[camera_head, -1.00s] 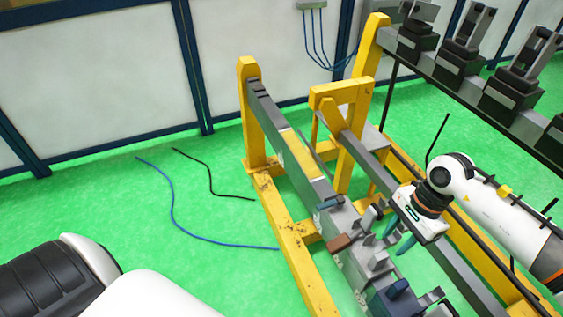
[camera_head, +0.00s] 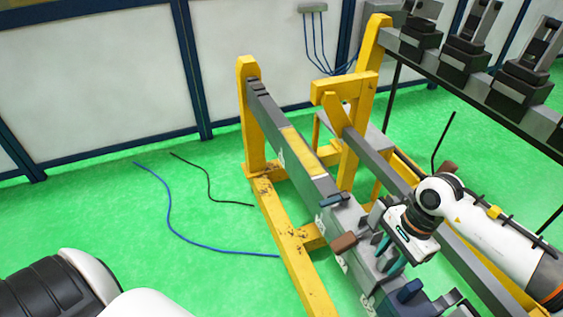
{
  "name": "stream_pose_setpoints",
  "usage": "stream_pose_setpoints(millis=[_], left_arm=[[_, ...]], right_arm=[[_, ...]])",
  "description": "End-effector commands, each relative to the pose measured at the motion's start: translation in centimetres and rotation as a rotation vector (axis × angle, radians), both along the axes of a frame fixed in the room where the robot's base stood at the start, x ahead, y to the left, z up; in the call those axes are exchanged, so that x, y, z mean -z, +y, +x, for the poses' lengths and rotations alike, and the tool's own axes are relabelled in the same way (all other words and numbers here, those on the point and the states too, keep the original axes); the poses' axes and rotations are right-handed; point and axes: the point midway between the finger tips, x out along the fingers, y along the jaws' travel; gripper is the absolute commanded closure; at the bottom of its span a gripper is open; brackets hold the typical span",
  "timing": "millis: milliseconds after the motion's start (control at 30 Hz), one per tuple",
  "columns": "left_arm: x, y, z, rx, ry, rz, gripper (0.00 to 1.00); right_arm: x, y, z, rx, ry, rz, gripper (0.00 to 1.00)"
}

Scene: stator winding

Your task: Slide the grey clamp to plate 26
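A grey slotted beam (camera_head: 340,218) runs from the back left toward the bottom right, with several clamps on its lower part. Grey clamp parts (camera_head: 375,214) show beside my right gripper (camera_head: 389,254). The gripper points down over the beam, its teal fingers apart on either side of a grey part. The gripper body partly hides that part, so I cannot tell whether the fingers press on it. The plate numbers painted on the beam's side are too small to read. My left gripper is out of view.
A brown-handled clamp (camera_head: 343,243) and a blue clamp (camera_head: 409,291) sit close to the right gripper on the beam. A yellow frame (camera_head: 292,240) carries the beam. A rack of black fixtures (camera_head: 465,58) stands at upper right. Cables (camera_head: 190,235) lie on the green floor.

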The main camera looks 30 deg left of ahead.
Motion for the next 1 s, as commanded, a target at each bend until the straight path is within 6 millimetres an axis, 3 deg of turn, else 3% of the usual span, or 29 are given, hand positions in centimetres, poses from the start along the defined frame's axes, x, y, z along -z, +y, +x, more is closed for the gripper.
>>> stream_pose_setpoints(millis=[367,1000], left_arm=[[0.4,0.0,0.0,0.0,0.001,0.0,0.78],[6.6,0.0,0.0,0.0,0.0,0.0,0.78]], right_arm=[[0.2,0.2,0.2,0.0,0.0,0.0,0.75],[0.4,5.4,3.9,0.001,-0.003,0.001,0.75]])
